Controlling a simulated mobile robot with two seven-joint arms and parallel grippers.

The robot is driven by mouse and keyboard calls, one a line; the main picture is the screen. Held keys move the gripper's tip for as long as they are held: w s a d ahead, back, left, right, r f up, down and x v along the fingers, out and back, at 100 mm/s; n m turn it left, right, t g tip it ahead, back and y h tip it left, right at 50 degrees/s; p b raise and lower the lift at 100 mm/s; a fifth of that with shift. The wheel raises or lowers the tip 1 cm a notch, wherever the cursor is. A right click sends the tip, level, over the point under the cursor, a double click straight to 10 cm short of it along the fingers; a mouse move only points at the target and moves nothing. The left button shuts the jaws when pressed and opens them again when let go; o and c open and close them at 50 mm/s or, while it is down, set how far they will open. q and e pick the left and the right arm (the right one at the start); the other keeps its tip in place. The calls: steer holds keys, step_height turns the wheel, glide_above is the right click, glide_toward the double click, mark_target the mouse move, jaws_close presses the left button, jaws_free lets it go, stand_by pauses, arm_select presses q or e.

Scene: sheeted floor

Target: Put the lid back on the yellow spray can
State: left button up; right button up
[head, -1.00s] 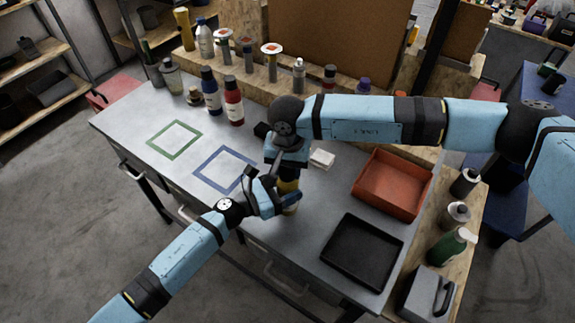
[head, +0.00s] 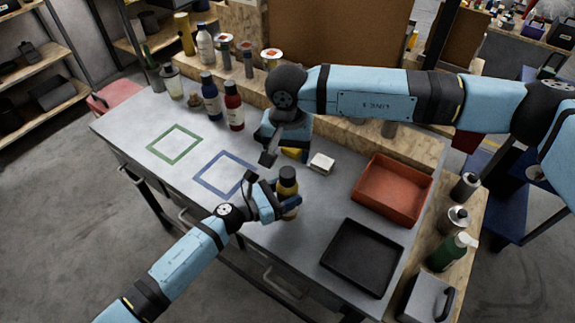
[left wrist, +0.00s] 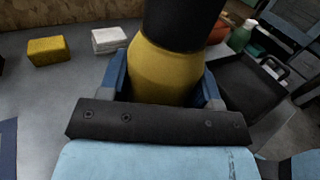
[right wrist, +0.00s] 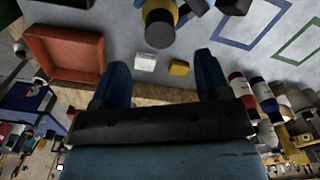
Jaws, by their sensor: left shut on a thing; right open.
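The yellow spray can (head: 288,205) stands upright near the table's front edge, and its yellow body fills the middle of the left wrist view (left wrist: 165,70). The black lid (head: 287,176) sits on top of the can; it also shows in the left wrist view (left wrist: 183,22) and the right wrist view (right wrist: 160,28). Whether it is fully seated I cannot tell. My left gripper (left wrist: 163,85) is shut around the can's body. My right gripper (right wrist: 160,72) is open and empty, apart from the lid and behind the can.
A yellow block (left wrist: 48,50) and a white block (head: 322,163) lie behind the can. A red tray (head: 392,188) and a black tray (head: 361,257) are at right. Blue (head: 224,173) and green (head: 174,145) outlined squares to the left are empty. Bottles stand at the back.

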steer(key=shift+r, duration=2.1)
arm_select(q)
steer(key=o, duration=1.4)
steer(key=shift+s+a+f, duration=0.15)
steer(key=shift+s+a, duration=0.1)
steer(key=shift+a, duration=0.25)
arm_select(e)
step_height(320, 180, down, 3)
steer(key=b, duration=0.3)
steer(key=shift+f, duration=0.15)
arm_select(q)
steer(key=shift+v, duration=6.35)
